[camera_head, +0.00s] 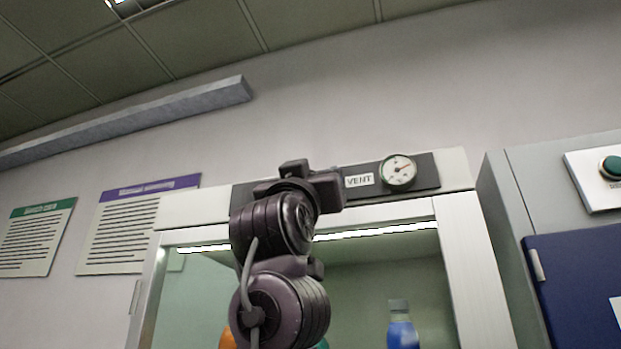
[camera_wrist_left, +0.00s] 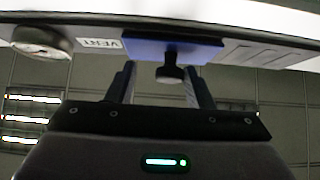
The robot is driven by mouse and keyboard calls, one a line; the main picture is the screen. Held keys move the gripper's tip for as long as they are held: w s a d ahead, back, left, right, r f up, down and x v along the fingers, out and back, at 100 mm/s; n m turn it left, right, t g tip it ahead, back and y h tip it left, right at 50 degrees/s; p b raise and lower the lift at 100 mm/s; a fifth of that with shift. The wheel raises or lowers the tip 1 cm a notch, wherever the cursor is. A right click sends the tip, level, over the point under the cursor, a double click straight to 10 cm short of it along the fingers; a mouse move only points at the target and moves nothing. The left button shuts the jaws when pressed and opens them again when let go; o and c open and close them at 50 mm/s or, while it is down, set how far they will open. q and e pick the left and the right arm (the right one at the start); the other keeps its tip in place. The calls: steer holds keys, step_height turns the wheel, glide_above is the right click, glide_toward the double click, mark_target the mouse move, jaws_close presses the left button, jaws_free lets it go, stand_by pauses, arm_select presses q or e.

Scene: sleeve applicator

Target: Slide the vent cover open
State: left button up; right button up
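In the left wrist view the vent cover (camera_wrist_left: 150,48) is a blue plate on the panel strip. A dark knob (camera_wrist_left: 171,72) stands out from it. My left gripper (camera_wrist_left: 158,72) is open, with one finger on each side of the knob and visible gaps between. I cannot tell whether the fingertips reach level with it. The white VENT label (camera_wrist_left: 100,43) is beside the cover, and grey slotted vent bars (camera_wrist_left: 262,55) show on the other side. In the head view my left arm hides the cover; the VENT label (camera_head: 359,180) shows just right of it. My right gripper is not in view.
A round gauge (camera_head: 398,171) sits on the dark panel strip (camera_head: 427,172). Below is a lit cabinet with a blue bottle (camera_head: 402,333) inside. To the right are a blue panel (camera_head: 580,275) and a green button (camera_head: 611,166). Posters hang at left.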

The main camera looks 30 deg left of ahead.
arm_select(q)
steer(key=b+v, duration=0.5)
steer(key=v, duration=0.2)
steer(key=shift+s+f+b, duration=0.25)
steer(key=shift+s+b, duration=0.05)
stand_by(0.5)
